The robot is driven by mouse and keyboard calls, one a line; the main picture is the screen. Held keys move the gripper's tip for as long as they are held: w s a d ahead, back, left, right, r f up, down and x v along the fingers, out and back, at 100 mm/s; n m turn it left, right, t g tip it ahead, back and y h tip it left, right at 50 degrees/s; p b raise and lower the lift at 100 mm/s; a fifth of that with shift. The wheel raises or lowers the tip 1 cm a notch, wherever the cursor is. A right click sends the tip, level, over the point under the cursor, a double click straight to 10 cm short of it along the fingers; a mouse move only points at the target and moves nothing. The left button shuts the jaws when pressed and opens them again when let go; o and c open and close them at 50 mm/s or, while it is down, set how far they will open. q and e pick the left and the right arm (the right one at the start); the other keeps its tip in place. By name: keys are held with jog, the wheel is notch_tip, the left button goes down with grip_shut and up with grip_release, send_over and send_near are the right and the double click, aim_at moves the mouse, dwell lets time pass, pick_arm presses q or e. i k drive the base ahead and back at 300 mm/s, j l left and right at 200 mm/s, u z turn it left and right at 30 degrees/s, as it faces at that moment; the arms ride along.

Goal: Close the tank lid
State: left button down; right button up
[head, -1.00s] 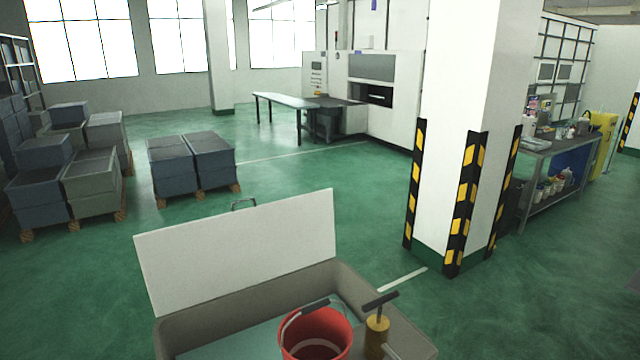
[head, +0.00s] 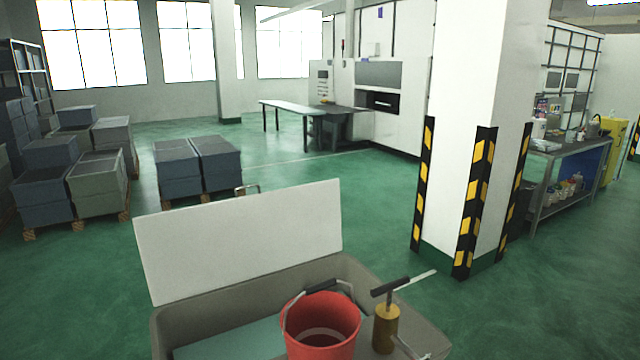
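The tank (head: 179,317) is a grey, open-topped box at the bottom of the head view. Its white lid (head: 240,240) stands up along the far side, tilted back, with a small metal handle (head: 247,188) at its top edge. Part of a pale teal surface shows inside the tank. A red bucket (head: 318,325) with a dark-gripped handle stands at the tank's right part, and a brass hand pump (head: 386,328) with a black T-handle is just right of it. The bottom of the tank is cut off by the frame. Neither of my grippers is in view.
A white pillar with black and yellow guards (head: 470,205) stands right of the tank. Stacked grey crates (head: 195,165) on pallets are at the left. A workbench (head: 565,170) is at the right and a white machine (head: 380,100) at the back. Green floor between is clear.

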aim_at(185, 253)
jog(key=j+u, duration=0.2)
jog(key=u, duration=0.85)
jog(key=i+j+u, duration=0.45)
jog(key=j, duration=0.55)
jog(key=i+j+u, duration=0.45)
jog(key=i+j, duration=0.35)
jog(key=i+z, duration=0.1)
jog(key=i, duration=0.6)
jog(key=i+j+z, duration=0.1)
jog(key=i, duration=0.6)
jog(key=i+j+z, duration=0.1)
jog(key=i, duration=0.55)
jog(key=i+l+z, duration=0.15)
jog(key=i+z, duration=0.2)
jog(key=z, duration=0.15)
jog(key=i+z, duration=0.35)
jog(key=z, duration=0.15)
jog(key=i+j+z, duration=0.15)
jog(key=i+z, duration=0.15)
jog(key=z, duration=0.15)
jog(key=i+j+z, duration=0.25)
jog(key=z, duration=0.25)
jog(key=i+j, duration=0.05)
jog(key=i, duration=0.05)
